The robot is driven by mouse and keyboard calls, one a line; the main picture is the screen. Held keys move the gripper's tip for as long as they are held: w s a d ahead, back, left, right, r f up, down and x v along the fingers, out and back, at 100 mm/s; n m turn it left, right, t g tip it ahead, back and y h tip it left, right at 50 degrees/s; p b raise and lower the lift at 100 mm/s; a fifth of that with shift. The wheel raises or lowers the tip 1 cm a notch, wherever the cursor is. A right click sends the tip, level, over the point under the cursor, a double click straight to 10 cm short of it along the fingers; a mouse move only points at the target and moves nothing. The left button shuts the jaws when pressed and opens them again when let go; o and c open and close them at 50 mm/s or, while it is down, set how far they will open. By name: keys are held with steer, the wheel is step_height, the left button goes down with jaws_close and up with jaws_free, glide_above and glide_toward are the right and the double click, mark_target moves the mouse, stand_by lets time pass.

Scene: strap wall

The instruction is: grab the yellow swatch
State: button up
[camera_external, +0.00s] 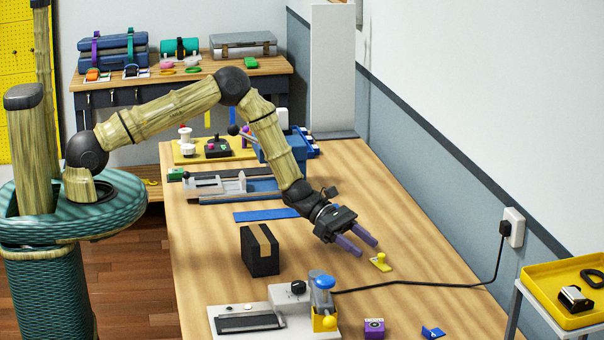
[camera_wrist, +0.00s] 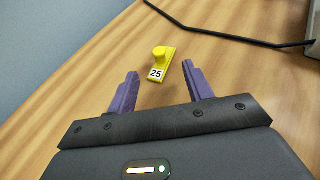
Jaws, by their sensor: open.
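The yellow swatch (camera_external: 381,262) lies flat on the wooden table, a small yellow plate with a raised round knob. In the wrist view the yellow swatch (camera_wrist: 161,64) shows a white label reading 25 on its near end. My gripper (camera_external: 364,248) is open, with two purple fingers pointing toward the swatch. In the wrist view the gripper (camera_wrist: 158,82) has its fingers spread, and the swatch lies beyond and between the line of the fingertips. Nothing is between the fingers, and the swatch is not visibly touched.
A black cable (camera_external: 420,284) runs across the table past the swatch to a wall socket (camera_external: 513,228). A black box (camera_external: 260,251) with a tan strip stands left of the gripper. A grey device (camera_external: 283,299), a purple cube (camera_external: 374,328) and a blue piece (camera_external: 432,332) are at the front.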

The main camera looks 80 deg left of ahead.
mark_target(372, 260)
steer(key=shift+p+x, duration=0.65)
steer(key=shift+x, duration=1.55)
steer(key=shift+f, duration=0.1)
steer(key=shift+s, duration=0.1)
jaws_close()
steer(key=shift+a+f, duration=0.1)
